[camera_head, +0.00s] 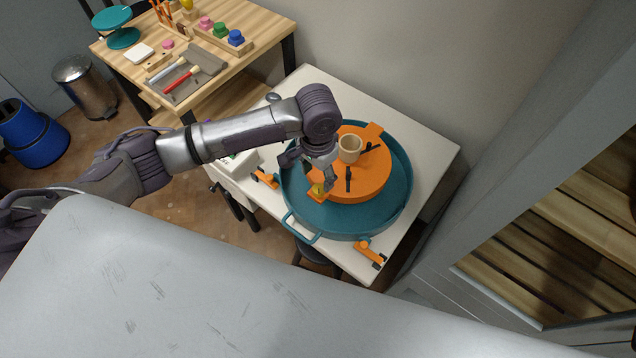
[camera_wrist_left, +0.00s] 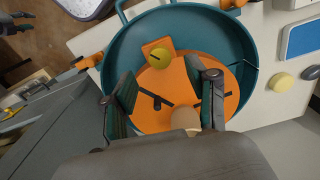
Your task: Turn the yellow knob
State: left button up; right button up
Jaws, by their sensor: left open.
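The yellow knob (camera_wrist_left: 160,60) is round with a dark mark across it. It sits on a square orange tab at the rim of an orange disc (camera_wrist_left: 178,76). In the head view the knob (camera_head: 318,188) is partly hidden by my left gripper. My left gripper (camera_head: 309,174) is over the near left part of the orange disc, close to the knob. In the left wrist view its two fingers (camera_wrist_left: 168,88) are wide apart with nothing between them. The knob shows beyond the gap between the fingertips; I see no clear contact.
The disc lies in a teal round basin (camera_head: 400,190) on a white table (camera_head: 435,150). A beige cup (camera_head: 350,149) and black bars stand on the disc. Orange clamps (camera_head: 371,252) are at the table edge. A wooden table (camera_head: 265,25) with tools stands behind left.

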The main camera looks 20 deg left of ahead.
aim_at(318, 189)
pick_arm(q)
notch_tip(318, 189, down, 6)
jog(key=shift+r, duration=0.15)
grip_shut()
dwell(0.4)
